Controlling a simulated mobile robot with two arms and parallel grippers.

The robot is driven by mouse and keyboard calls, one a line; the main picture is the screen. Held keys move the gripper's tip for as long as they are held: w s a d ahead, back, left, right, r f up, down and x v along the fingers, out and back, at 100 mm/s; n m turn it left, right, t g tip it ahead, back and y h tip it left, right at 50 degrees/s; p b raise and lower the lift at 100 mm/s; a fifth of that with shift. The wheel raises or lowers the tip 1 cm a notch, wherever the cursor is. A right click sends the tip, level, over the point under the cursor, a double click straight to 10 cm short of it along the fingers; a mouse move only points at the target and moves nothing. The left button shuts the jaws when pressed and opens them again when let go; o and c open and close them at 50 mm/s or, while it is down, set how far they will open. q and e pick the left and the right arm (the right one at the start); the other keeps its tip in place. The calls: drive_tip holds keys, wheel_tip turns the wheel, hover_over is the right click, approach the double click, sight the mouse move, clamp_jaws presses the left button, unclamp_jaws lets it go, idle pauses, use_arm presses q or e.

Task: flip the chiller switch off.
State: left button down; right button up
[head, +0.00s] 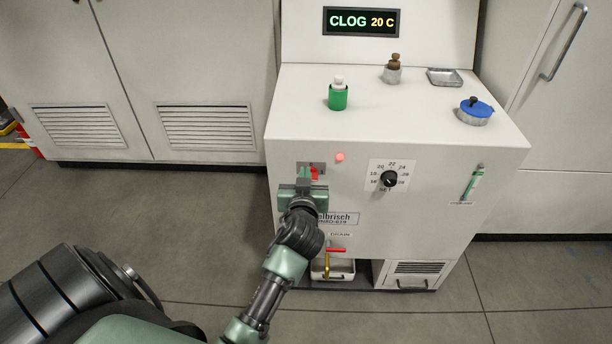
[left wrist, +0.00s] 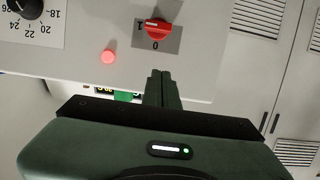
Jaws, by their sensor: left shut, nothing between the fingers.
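The chiller is the white machine (head: 430,215) in front of me. Its red rotary switch (head: 315,174) sits on a grey plate at the front panel's upper left, partly hidden by my gripper in the head view. In the left wrist view the red switch (left wrist: 158,27) shows clearly, its white mark towards the "1", with "0" on another side of the plate. My left gripper (head: 303,174) is in front of the panel by the switch. Its fingers (left wrist: 161,76) are together and empty, apart from the knob in the left wrist view. My right gripper is not in view.
A red lamp (head: 340,157) glows beside the switch. A dial (head: 389,179) is to its right. The display (head: 361,21) reads "CLOG 20 C". A green bottle (head: 338,96), a blue-lidded pot (head: 474,110) and a small tray (head: 444,77) stand on top.

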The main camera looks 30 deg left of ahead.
use_arm(q)
drive_tip(key=x, duration=0.4)
drive_tip(key=shift+w+r, duration=0.1)
drive_tip(key=f, duration=0.2)
drive_tip(key=shift+w+a+f, duration=0.2)
drive_tip(key=shift+w+f, duration=0.05)
drive_tip(key=shift+f, duration=1)
drive_tip(key=shift+s+a+n+b, duration=0.1)
drive_tip(key=shift+n+b, duration=0.25)
drive_tip(key=shift+n, duration=0.05)
